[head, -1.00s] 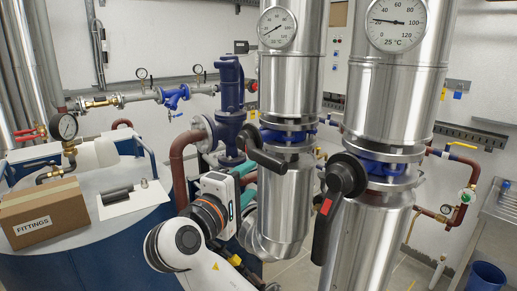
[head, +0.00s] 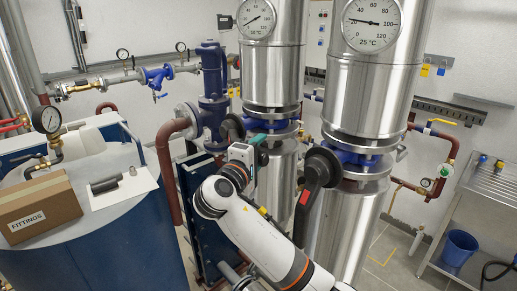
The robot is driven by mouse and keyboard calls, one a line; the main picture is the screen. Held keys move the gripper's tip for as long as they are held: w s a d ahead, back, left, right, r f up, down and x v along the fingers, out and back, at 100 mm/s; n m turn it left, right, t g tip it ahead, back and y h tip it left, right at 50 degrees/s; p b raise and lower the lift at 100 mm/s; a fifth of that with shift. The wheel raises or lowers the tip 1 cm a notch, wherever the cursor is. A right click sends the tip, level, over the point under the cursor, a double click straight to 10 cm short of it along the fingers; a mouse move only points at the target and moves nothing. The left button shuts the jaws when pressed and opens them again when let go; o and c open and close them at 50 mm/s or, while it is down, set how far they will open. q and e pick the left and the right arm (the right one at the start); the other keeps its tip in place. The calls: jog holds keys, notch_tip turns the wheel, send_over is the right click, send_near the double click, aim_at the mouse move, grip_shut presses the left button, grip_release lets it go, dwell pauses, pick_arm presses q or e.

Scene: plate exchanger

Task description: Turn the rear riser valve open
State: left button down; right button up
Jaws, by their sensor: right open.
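The rear riser (head: 271,75) is the left steel pipe with a gauge. Its blue valve body (head: 272,139) sits below the upper steel section, with a round black hub (head: 232,126) at its left. My right gripper (head: 258,146) is open, in front of this valve, with its teal fingers close to the hub. The rear valve's lever is mostly hidden behind the gripper, so I cannot tell its angle or whether the fingers touch it. The front riser's valve has a black lever (head: 302,218) hanging down, with a red mark. My left gripper is out of view.
The front riser (head: 370,90) stands close to the right of my right arm. A blue pump body (head: 212,95) and brown pipe (head: 165,165) stand left. A fittings box (head: 38,207) sits on the tank at far left. A sink (head: 490,195) and blue bucket (head: 459,247) are at right.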

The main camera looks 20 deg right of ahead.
jog(key=shift+a, duration=0.1)
grip_shut()
notch_tip(320, 180, down, 9)
jog(key=w+m+t+h+b, duration=0.1)
jog(key=m+b, duration=0.6)
jog(key=b, duration=1.3)
jog(key=shift+w+a+r+h+b, duration=0.15)
jog(key=shift+w+a+h+b, duration=0.3)
jog(key=shift+w+h, duration=0.35)
grip_release()
jog(key=shift+r, duration=0.1)
